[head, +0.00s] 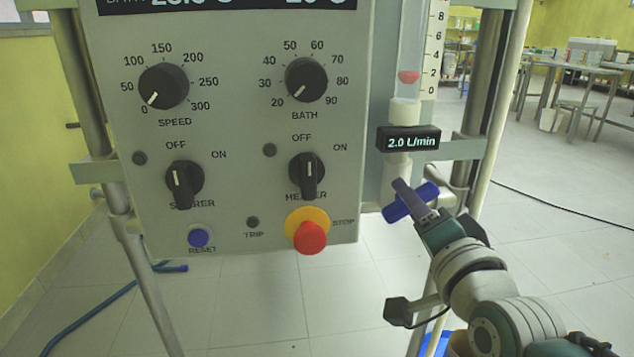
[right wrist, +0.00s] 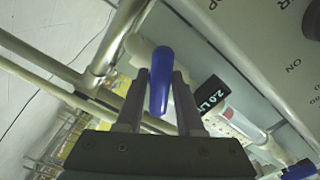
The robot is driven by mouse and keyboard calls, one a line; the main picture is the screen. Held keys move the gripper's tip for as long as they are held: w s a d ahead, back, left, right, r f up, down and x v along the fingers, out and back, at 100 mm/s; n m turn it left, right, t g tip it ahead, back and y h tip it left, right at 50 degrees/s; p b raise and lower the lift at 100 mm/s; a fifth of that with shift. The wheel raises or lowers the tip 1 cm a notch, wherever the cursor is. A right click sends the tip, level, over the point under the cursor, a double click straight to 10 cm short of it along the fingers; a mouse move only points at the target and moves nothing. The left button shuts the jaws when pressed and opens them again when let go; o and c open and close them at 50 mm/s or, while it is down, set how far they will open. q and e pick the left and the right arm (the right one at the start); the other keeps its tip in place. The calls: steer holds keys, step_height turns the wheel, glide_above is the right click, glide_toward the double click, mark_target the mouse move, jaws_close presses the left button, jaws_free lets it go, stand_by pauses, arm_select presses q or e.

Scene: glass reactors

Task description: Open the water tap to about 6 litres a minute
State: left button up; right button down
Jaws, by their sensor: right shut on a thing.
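The water tap has a blue handle (head: 425,196) below the flow meter, turned at a slant in the head view. The handle also shows in the right wrist view (right wrist: 160,80), between the two fingers. My right gripper (head: 404,190) is shut on the blue handle. It also shows in the right wrist view (right wrist: 163,95). The black display (head: 408,141) above the tap reads 2.0 L/min. My left gripper is not in view.
The grey control panel (head: 230,135) stands left of the tap, with black knobs and a red stop button (head: 310,238) near its lower edge. Metal frame posts (head: 500,90) stand to the right. A blue hose (head: 95,315) lies on the floor at left.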

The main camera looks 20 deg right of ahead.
steer(key=n, duration=0.4)
steer(key=shift+p, duration=0.4)
steer(key=shift+n, duration=0.8)
steer(key=c, duration=0.7)
jaws_free()
